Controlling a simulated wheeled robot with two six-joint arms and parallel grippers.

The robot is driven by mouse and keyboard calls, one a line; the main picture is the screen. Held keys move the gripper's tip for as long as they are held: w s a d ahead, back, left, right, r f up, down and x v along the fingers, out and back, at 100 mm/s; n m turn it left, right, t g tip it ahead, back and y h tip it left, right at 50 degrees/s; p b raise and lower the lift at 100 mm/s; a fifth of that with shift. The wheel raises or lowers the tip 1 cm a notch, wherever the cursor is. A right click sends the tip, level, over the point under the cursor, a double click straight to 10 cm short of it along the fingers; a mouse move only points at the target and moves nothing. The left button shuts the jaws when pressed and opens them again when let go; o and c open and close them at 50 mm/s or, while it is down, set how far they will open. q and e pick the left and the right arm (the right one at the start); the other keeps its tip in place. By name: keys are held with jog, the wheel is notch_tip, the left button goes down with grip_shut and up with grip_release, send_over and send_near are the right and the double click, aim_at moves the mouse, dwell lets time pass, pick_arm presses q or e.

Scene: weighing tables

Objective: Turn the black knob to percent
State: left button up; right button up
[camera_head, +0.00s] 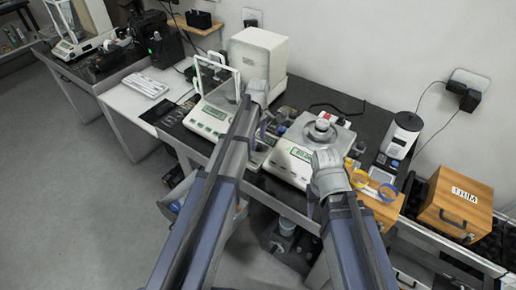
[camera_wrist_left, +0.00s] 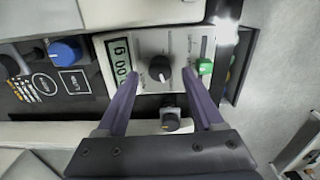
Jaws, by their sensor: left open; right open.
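The black knob (camera_wrist_left: 161,73) is round with a pale pointer mark. I cannot tell how far above the panel the fingertips are. In the head view my left gripper (camera_head: 262,124) is over the bench and the knob cannot be made out. My right gripper (camera_head: 318,200) is at the front of the right-hand balance (camera_head: 296,160).
Near the knob are a green slider (camera_wrist_left: 204,67), a blue knob (camera_wrist_left: 66,50) and a second dark knob (camera_wrist_left: 171,120). A glass-shielded balance (camera_head: 207,121) stands left of my left arm. A wooden box (camera_head: 455,205) and tape rolls (camera_head: 387,192) are at the right.

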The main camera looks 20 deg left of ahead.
pick_arm(q)
notch_tip(320, 180, down, 2)
jog(key=shift+b, duration=0.55)
grip_shut()
